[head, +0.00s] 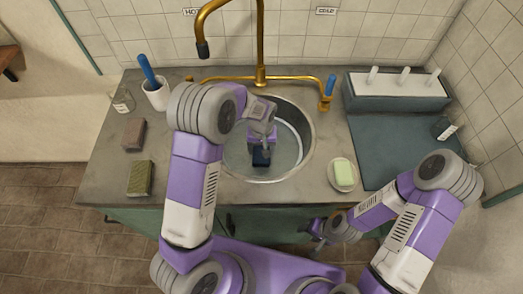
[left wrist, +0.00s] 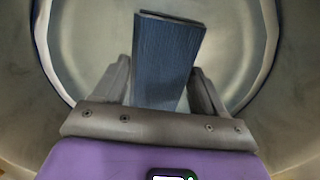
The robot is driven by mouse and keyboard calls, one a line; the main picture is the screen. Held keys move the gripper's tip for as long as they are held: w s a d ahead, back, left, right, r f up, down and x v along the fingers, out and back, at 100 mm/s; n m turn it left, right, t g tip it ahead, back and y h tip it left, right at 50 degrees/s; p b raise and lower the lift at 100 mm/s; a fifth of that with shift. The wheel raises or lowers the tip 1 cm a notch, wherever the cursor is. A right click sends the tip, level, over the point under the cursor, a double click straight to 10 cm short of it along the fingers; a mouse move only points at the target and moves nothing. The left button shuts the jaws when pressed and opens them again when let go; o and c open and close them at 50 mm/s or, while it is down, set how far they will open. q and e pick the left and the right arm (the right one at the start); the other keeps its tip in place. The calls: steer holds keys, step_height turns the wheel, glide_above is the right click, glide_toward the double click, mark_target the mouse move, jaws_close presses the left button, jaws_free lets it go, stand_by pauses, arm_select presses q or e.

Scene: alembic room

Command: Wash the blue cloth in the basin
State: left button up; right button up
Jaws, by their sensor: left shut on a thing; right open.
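The blue cloth (left wrist: 168,60) is a dark blue folded piece between the fingers of my left gripper (left wrist: 163,90), which is shut on it. In the head view the cloth (head: 261,158) shows below my left gripper (head: 262,142), inside the round metal basin (head: 308,125). The basin appears to hold water, with a pale ring around its inner wall. I cannot tell how deep the cloth is in it. My right gripper (head: 318,238) is open and empty, low in front of the counter's front edge.
A brass faucet (head: 260,50) rises behind the basin. A green soap on a white dish (head: 343,174) sits right of it. A brown block (head: 134,133), a green sponge-like block (head: 140,178) and a white cup (head: 157,95) stand left. A white pegged rack (head: 398,90) stands on the right.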

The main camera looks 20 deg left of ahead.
arm_select(q)
steer(key=shift+r+p, duration=1.55)
steer(key=shift+r, duration=0.8)
step_height(320, 180, up, 12)
steer(key=p, duration=0.9)
